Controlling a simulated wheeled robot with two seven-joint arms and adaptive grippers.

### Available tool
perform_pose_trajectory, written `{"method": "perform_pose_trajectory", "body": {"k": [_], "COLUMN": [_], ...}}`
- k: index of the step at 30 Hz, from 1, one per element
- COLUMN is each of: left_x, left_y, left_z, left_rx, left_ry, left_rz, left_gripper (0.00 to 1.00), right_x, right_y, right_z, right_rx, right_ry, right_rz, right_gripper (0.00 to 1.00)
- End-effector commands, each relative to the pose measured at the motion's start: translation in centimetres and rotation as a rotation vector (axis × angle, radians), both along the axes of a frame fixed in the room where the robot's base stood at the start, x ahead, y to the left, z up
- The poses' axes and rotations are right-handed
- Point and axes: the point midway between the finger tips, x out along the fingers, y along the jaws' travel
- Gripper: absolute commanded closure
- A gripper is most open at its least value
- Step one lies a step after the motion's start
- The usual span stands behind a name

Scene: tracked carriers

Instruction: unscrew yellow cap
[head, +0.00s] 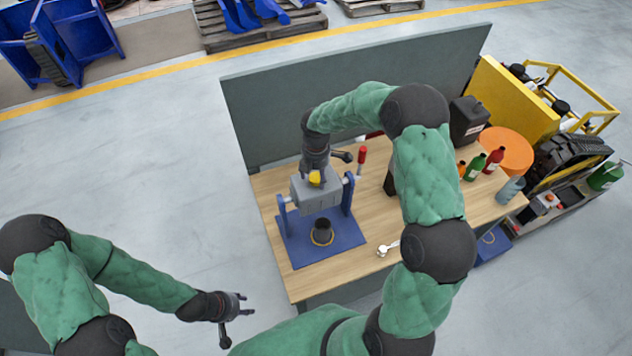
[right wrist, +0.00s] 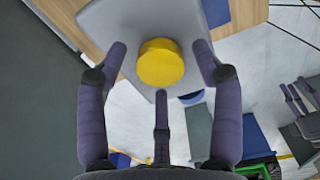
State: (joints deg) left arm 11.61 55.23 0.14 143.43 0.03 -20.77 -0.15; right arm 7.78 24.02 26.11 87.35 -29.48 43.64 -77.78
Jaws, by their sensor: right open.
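The yellow cap (head: 315,178) sits on top of a grey box-shaped canister (head: 308,194), held between the uprights of a blue stand (head: 340,236) on the wooden table. In the right wrist view the round cap (right wrist: 160,63) lies between the fingertips, with the grey top (right wrist: 112,25) around it. My right gripper (head: 322,165) is over the cap. Its three fingers (right wrist: 160,72) are spread around the cap, with visible gaps on both sides. My left gripper (head: 238,312) is empty, with its fingers spread, in front of the table's left side.
A black ring-like part (head: 321,232) stands on the blue base. A shiny metal tool (head: 387,249) lies on the table. A grey panel (head: 270,110) closes the back.

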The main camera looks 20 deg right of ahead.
Motion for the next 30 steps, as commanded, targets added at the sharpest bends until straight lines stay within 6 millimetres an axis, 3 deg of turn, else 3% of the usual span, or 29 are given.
{"method": "perform_pose_trajectory", "body": {"k": [8,24,30], "left_x": [0.0,0.0,0.0], "left_y": [0.0,0.0,0.0], "left_z": [-1.0,-4.8,-5.4], "left_rx": [0.000,0.000,0.000], "left_ry": [0.000,0.000,0.000], "left_rz": [0.000,0.000,0.000], "left_gripper": [0.60,0.60,0.60], "right_x": [0.0,0.0,0.0], "right_y": [0.0,0.0,0.0], "right_z": [-0.1,-0.2,-0.1], "right_rx": [0.000,0.000,0.000], "right_ry": [-0.002,-0.002,0.000], "right_rz": [-0.139,-0.771,-0.926], "right_gripper": [0.33,0.33,0.33]}}
